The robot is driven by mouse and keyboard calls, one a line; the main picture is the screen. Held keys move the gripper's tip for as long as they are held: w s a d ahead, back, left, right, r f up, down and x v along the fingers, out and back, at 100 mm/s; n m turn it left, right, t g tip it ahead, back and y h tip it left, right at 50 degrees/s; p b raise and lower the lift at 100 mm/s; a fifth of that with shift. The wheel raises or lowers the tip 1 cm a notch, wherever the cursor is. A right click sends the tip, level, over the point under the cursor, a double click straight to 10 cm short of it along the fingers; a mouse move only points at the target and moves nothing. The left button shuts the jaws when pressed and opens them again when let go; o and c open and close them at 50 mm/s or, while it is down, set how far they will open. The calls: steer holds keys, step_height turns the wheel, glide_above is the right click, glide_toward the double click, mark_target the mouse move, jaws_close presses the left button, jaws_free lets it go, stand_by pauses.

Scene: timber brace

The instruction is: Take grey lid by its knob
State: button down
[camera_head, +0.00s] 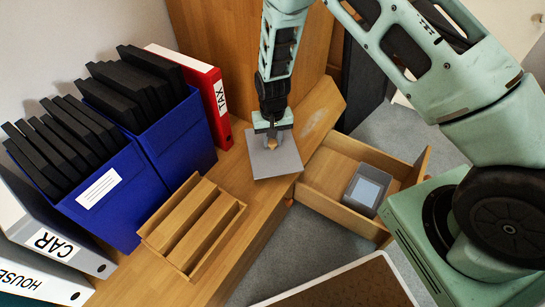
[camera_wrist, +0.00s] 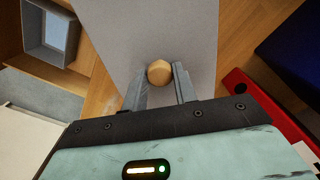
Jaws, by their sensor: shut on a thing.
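The grey lid (camera_head: 277,161) is a flat square plate on the wooden surface, below my gripper in the head view. It fills the upper middle of the wrist view (camera_wrist: 130,35). Its round, wood-coloured knob (camera_wrist: 159,72) sits between my fingertips in the wrist view and shows partly in the head view (camera_head: 271,144). My gripper (camera_wrist: 160,80) is shut on the knob. I cannot tell whether the lid rests on the surface or is slightly lifted.
An open drawer (camera_head: 330,176) right of the lid holds a grey box (camera_head: 367,190). Left are a wooden slotted tray (camera_head: 192,226), blue boxes (camera_head: 110,193) of black files, a red TAX binder (camera_head: 219,101) and grey binders (camera_head: 58,247). Bare wood (camera_head: 245,222) lies in front.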

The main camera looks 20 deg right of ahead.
mark_target(273, 141)
steer(key=shift+r+p, duration=1.8)
steer(key=shift+r, duration=0.65)
